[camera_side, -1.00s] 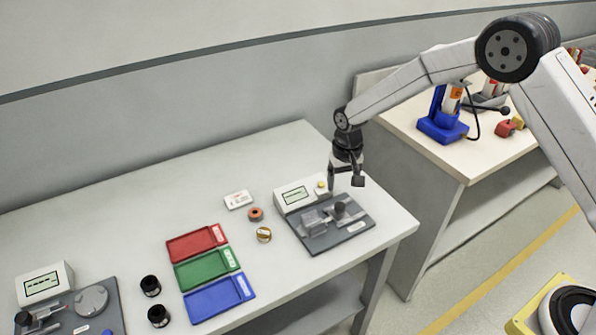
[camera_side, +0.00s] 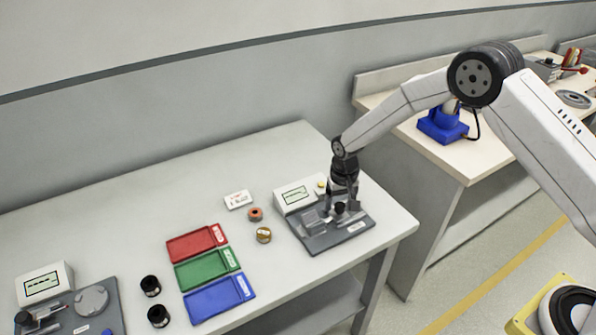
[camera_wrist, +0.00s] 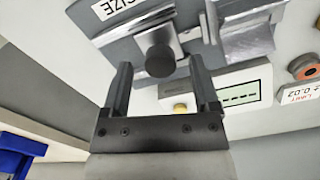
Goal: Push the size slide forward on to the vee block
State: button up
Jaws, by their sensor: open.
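The size gauge base (camera_side: 349,236) is a dark grey plate at the right end of the bench, with a readout box (camera_side: 296,196) behind it. On it stand the metal vee block (camera_side: 311,221) and the size slide with a dark round knob (camera_side: 340,207). In the wrist view the knob (camera_wrist: 160,60) shows in front of the slide's metal body (camera_wrist: 138,38), with the vee block (camera_wrist: 247,38) to its right. My gripper (camera_side: 342,206) is open and low at the slide. Its fingers (camera_wrist: 158,78) appear either side of the knob; contact cannot be told.
Red (camera_side: 197,243), green (camera_side: 207,267) and blue (camera_side: 219,298) trays lie to the left. A red ring (camera_side: 255,214), a brass ring (camera_side: 263,235) and a white label card (camera_side: 238,199) lie near the gauge. A second gauge (camera_side: 92,300) stands far left, beside two black cylinders (camera_side: 154,300).

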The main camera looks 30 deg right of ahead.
jog(key=shift+f, duration=0.35)
grip_shut()
dwell(1.3)
